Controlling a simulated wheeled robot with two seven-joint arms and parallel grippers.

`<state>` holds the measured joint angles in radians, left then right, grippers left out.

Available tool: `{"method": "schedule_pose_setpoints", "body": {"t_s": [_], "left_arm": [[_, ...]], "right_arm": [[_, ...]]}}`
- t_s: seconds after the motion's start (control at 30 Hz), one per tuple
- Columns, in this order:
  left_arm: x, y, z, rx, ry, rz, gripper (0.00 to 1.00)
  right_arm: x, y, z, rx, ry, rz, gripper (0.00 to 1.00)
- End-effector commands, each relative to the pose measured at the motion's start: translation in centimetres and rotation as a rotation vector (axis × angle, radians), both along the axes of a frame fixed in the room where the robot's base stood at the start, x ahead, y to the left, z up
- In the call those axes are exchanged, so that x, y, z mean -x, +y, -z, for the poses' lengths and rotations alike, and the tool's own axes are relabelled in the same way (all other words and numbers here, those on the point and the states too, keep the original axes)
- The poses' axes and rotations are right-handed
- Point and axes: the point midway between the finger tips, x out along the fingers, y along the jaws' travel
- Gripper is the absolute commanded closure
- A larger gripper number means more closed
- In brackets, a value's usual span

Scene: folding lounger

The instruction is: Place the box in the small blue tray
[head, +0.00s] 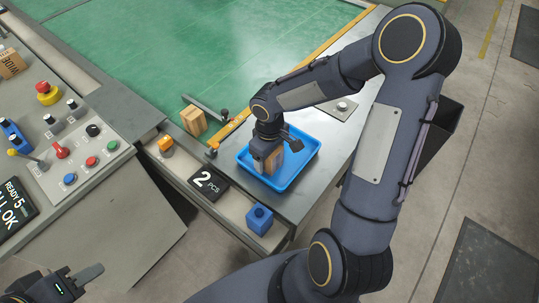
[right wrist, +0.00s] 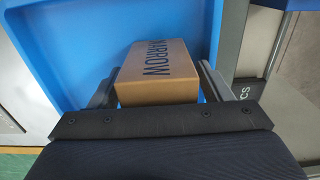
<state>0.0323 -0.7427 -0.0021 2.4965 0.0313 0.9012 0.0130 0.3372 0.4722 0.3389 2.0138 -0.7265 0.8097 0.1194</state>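The small cardboard box (head: 273,161) is inside the blue tray (head: 308,155), with my right gripper (head: 277,150) over it. In the right wrist view the box (right wrist: 158,72) shows the word NARROW. It sits between the two fingers of my right gripper (right wrist: 158,85), which appear to press its sides. The blue tray (right wrist: 60,40) is around and behind the box there. Whether the box's underside touches the tray floor is hidden. My left gripper (head: 85,278) is at the lower left, only partly in the picture, away from the box.
Another cardboard box (head: 193,121) stands by the green conveyor surface (head: 200,45). A black sign reading 2 PCS (head: 208,184), an orange block (head: 166,146) and a blue block (head: 260,219) sit near the tray. A button panel (head: 75,140) is at the left.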

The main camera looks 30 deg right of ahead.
Motion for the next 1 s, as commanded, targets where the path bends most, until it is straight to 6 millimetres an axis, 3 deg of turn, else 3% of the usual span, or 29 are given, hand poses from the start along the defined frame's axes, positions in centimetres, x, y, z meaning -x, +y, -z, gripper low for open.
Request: {"method": "schedule_pose_setpoints", "body": {"t_s": [0.37, 0.8, 1.0], "left_arm": [[0.0, 0.0, -0.5, 0.000, 0.000, 0.000, 0.64], [0.0, 0.0, -1.1, 0.000, 0.000, 0.000, 0.64], [0.0, 0.0, -1.2, 0.000, 0.000, 0.000, 0.64]], "right_arm": [[-0.1, -0.1, -1.0, 0.001, -0.003, 0.002, 0.28], [0.0, 0.0, -9.9, 0.000, -0.005, 0.001, 0.28], [0.0, 0.0, -12.0, 0.000, -0.002, 0.001, 0.28]]}}
